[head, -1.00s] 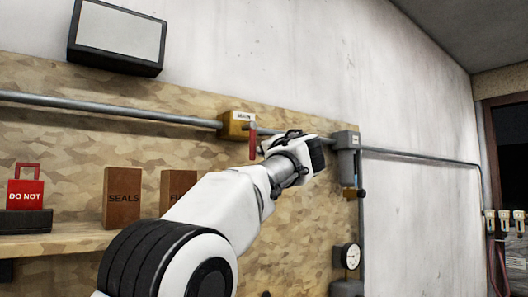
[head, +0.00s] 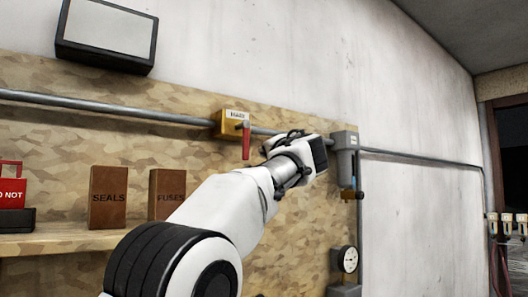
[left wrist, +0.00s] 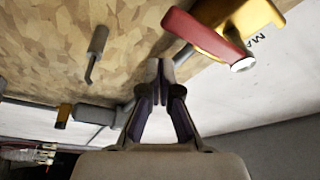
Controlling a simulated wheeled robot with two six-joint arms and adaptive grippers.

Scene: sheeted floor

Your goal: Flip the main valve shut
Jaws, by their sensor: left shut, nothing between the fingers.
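The main valve is a yellow block (head: 231,124) with a small label, set on the grey pipe along the board. Its red lever (head: 246,142) hangs straight down, across the pipe. In the left wrist view, the yellow body (left wrist: 252,20) and red lever (left wrist: 205,35) are at the upper right. My left gripper (head: 308,152) is just right of the lever in the head view, its fingers mostly hidden by my wrist. In the left wrist view its fingertips (left wrist: 161,68) are together and empty, apart from the lever. My right gripper is not in view.
A gauge (head: 347,259) is lower down. Brown SEALS (head: 108,197) and FUSES (head: 167,190) boxes stand on the shelf (head: 60,240). A dark-framed panel (head: 107,33) hangs above.

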